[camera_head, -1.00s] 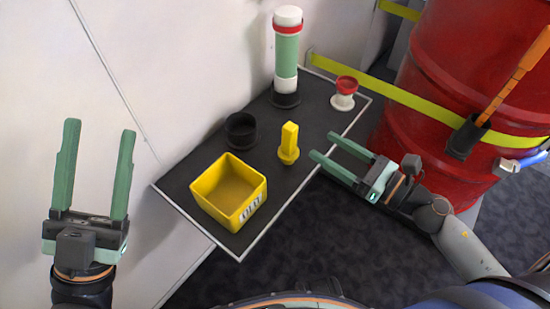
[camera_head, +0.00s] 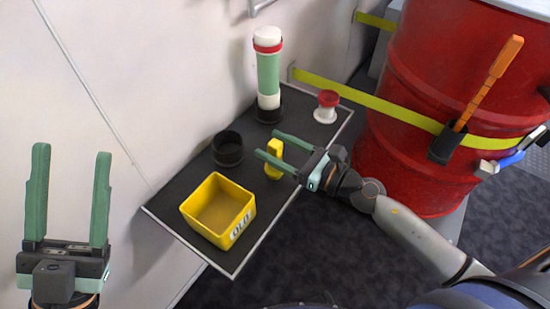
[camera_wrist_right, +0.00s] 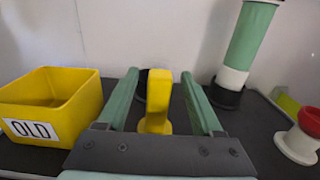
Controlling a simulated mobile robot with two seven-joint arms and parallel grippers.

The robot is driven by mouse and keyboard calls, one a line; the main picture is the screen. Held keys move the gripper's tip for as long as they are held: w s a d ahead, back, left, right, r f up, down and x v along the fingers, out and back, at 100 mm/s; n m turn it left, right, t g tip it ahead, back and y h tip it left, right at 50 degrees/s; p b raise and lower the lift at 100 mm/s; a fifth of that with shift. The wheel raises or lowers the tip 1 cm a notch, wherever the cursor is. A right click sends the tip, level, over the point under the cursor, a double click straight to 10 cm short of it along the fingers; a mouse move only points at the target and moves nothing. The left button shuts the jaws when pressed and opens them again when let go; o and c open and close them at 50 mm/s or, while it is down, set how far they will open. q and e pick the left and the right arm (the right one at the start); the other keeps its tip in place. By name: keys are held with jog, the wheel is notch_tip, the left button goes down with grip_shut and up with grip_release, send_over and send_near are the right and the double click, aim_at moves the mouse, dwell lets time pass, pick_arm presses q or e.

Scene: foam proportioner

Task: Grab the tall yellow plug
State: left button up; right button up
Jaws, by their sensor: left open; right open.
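The tall yellow plug (camera_head: 274,160) stands upright on the dark shelf, right of the yellow bin. My right gripper (camera_head: 275,145) is open, with its two green fingers on either side of the plug. In the right wrist view the plug (camera_wrist_right: 157,100) shows between the open fingers of the right gripper (camera_wrist_right: 160,100), with space visible on both sides. I cannot tell whether a finger touches it. My left gripper (camera_head: 70,165) is open and empty in front of the white wall, left of the shelf.
The yellow bin (camera_head: 240,222) marked OLD stands at the shelf's near end. A black cup (camera_head: 228,150), a green and white cylinder (camera_head: 268,75) in a black base and a red and white piece (camera_head: 327,106) share the shelf (camera_head: 170,210). A red drum (camera_head: 405,110) stands to the right.

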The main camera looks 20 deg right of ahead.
jog(key=shift+x, duration=1.25)
pick_arm(q)
jog(key=shift+w+a+f+n+y, duration=0.2)
jog(key=shift+w+f+n+y, duration=0.5)
jog(key=shift+w+n+y, duration=0.25)
pick_arm(e)
jog(key=shift+w+a, duration=0.25)
pick_arm(q)
jog(key=shift+s, duration=0.1)
pick_arm(e)
grip_shut()
